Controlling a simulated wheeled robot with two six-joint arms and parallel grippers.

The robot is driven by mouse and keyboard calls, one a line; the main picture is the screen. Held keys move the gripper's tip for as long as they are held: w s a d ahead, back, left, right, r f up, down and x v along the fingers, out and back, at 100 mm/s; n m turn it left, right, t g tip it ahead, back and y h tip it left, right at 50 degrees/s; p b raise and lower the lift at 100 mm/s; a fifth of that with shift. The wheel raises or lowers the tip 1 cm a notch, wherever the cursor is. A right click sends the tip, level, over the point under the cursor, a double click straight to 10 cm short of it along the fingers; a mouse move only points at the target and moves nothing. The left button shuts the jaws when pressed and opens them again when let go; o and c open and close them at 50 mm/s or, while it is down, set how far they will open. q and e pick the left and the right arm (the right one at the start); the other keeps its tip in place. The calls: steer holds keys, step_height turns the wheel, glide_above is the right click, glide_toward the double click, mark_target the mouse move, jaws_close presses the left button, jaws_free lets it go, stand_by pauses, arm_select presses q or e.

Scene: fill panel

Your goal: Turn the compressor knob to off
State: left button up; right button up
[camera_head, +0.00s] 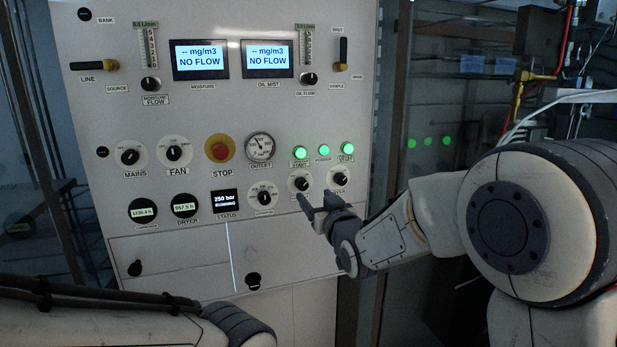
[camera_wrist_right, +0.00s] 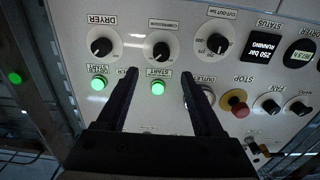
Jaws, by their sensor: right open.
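The compressor knob (camera_head: 300,184) is a black rotary knob on a round white plate, low on the panel below a lit green START button. It also shows in the right wrist view (camera_wrist_right: 161,51), upside down, with its label above it. I cannot tell its exact setting from the small pointer. My right gripper (camera_head: 316,200) is open and empty, just in front of and slightly below the knob. In the wrist view its two fingers (camera_wrist_right: 157,68) lie on either side of the knob, apart from it. My left gripper is out of view.
The dryer knob (camera_head: 338,179) and cut-out knob (camera_head: 264,197) flank the compressor knob closely. The status display (camera_head: 226,203) reads 250 bar, running. A red STOP button (camera_head: 220,149) and pressure gauge (camera_head: 260,147) sit higher. Pipes and hoses (camera_head: 517,85) are at right.

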mark_target(304, 185)
steer(key=p+x, duration=0.3)
steer(key=x, duration=0.5)
steer(key=shift+w+p, duration=0.1)
steer(key=shift+p, duration=0.25)
steer(key=shift+w+a+f, duration=0.1)
steer(key=shift+w+a, duration=0.1)
steer(key=shift+w, duration=0.15)
jaws_close()
